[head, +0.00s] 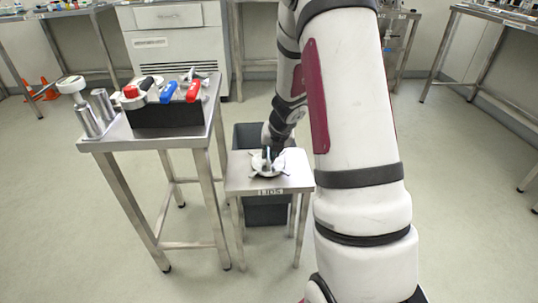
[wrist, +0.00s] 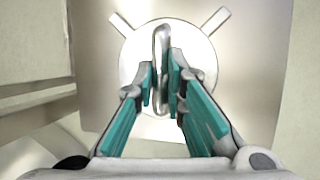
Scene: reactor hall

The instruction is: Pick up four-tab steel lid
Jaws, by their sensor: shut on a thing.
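The four-tab steel lid (wrist: 197,55) is a round pale metal disc with tabs sticking out and an upright loop handle (wrist: 161,50) at its middle. In the head view the lid (head: 258,174) is at the small steel table marked LIDS (head: 238,182); I cannot tell whether it touches the top. My gripper (wrist: 163,82) is above the lid, its teal-padded fingers closed on the handle. In the head view my gripper (head: 267,158) partly covers the lid. The lid's near side is hidden behind the fingers in the wrist view.
A taller steel table (head: 110,136) at left holds a dark rack with red, blue and black-handled items (head: 168,94) and metal cylinders (head: 90,118). A dark bin (head: 262,212) stands behind and below the small table. Orange cones (head: 45,90) are far left. The floor at right is clear.

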